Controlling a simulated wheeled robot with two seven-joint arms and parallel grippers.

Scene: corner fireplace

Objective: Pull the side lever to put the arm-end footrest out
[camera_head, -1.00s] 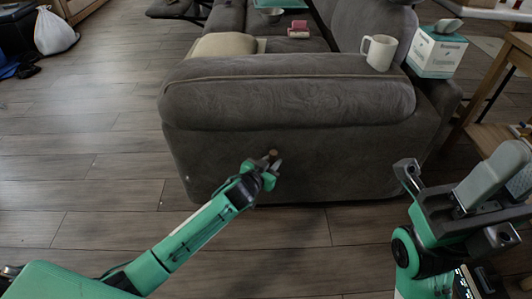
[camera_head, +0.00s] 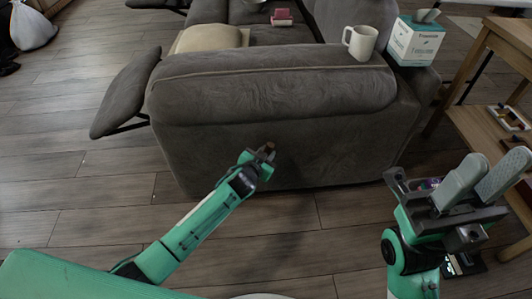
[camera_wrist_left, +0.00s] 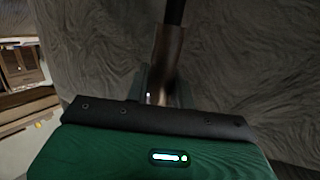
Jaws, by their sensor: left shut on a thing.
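The grey sofa (camera_head: 270,90) stands with its arm end facing me. A grey padded footrest (camera_head: 125,92) sticks out at its left on a dark metal bracket, tilted. The side lever (camera_head: 268,147) is on the lower side of the arm end, mostly hidden by my left gripper (camera_head: 261,158). In the left wrist view, the lever (camera_wrist_left: 169,52) shows as a brown grip on a dark rod, between the fingers of my left gripper (camera_wrist_left: 165,92), which is shut on it. My right gripper (camera_head: 432,205) is at the right, away from the sofa, and looks open.
A white mug (camera_head: 360,42) and a tissue box (camera_head: 415,42) stand on top at the sofa's right. A wooden shelf table (camera_head: 505,40) is at the right. A white bag (camera_head: 30,27) lies far left. The wooden floor left of the sofa is clear.

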